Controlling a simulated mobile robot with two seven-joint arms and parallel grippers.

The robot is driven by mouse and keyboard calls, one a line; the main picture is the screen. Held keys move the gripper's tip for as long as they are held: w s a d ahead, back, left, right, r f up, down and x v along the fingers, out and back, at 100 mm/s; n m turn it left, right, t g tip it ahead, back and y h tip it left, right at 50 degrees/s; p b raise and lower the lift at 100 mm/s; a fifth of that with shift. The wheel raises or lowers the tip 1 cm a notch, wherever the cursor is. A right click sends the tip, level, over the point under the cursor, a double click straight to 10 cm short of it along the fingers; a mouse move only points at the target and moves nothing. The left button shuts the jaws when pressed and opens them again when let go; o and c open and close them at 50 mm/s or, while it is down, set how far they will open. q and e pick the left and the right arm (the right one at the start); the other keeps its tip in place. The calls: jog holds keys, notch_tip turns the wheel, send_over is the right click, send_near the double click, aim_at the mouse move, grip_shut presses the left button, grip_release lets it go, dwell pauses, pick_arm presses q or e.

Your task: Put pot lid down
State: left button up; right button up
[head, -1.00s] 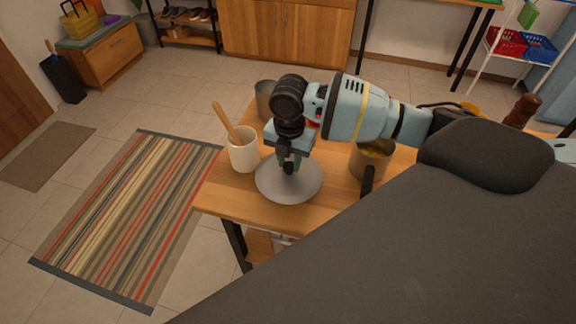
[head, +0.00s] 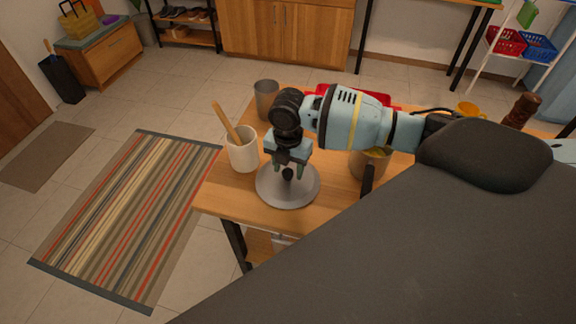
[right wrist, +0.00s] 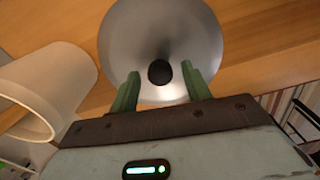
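The pot lid (head: 300,196) is a round grey metal disc with a dark knob, lying on the wooden table near its front left corner. The lid also shows in the right wrist view (right wrist: 190,35), its knob (right wrist: 160,72) between the fingertips. My right gripper (head: 288,174) is just above the lid. In the right wrist view the gripper (right wrist: 160,80) is open, with a gap between each green finger and the knob. A pot (head: 368,168) with yellowish contents stands to the right, partly hidden by my arm. My left gripper is not in view.
A white crock (head: 243,156) with a wooden utensil stands just left of the lid, and shows close by in the right wrist view (right wrist: 50,85). A grey metal cup (head: 265,98) and a red tray (head: 395,97) are behind. Bare table (head: 240,203) lies in front.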

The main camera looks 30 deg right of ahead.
aim_at(288, 171)
notch_tip(288, 171, up, 12)
jog(key=shift+r+p, duration=0.2)
jog(key=shift+p, duration=0.25)
dwell(0.4)
